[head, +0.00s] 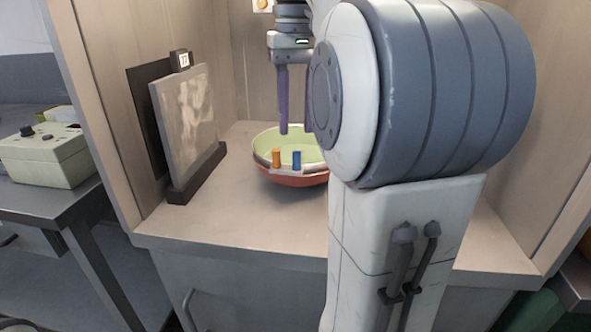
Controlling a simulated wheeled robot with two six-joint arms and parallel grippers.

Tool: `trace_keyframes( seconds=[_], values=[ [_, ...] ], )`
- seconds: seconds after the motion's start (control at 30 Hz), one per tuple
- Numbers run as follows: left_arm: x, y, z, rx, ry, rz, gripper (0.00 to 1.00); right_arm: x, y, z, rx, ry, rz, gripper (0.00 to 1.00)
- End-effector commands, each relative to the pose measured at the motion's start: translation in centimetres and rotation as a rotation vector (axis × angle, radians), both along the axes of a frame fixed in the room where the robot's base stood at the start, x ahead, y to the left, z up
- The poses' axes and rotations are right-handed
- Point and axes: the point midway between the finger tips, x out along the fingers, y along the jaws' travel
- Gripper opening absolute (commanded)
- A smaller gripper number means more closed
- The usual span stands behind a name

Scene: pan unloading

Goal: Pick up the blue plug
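The blue plug (297,160) is a small upright cylinder at the near side of a pan (290,181), which is red outside and pale green inside. An orange plug (276,158) stands just left of it. My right gripper (296,130) points down above the pan, with two purple fingers apart and nothing seen between them. Its fingertips are above and behind the blue plug, not touching it. My large arm link hides the pan's right part and part of the right finger. My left gripper is not in view.
A pale green box (47,155) sits on a table outside at left. The shelf's front left is clear.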

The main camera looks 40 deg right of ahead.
Motion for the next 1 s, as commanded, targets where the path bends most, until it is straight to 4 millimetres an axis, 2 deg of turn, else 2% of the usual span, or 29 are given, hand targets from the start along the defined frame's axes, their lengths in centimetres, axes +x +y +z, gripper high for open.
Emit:
trace_keyframes(
  seconds=[0.37,0.67,0.7,0.77,0.8,1.0],
  values=[
    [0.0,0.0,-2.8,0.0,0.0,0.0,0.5,0.2,-0.3,-5.0,0.001,0.002,0.001,0.35],
    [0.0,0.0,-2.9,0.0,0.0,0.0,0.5,0.2,-0.3,-5.4,0.0,-0.001,0.001,0.35],
    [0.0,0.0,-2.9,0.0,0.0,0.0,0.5,0.2,-0.3,-5.4,0.0,-0.001,0.001,0.31],
    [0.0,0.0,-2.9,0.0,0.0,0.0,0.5,0.2,-0.3,-5.4,0.0,-0.001,0.001,0.08],
    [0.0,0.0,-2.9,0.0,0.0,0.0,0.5,0.2,-0.3,-5.4,0.0,-0.001,0.001,0.0],
    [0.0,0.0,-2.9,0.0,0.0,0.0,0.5,0.2,-0.3,-5.4,0.0,0.0,0.001,0.0]
  ],
)
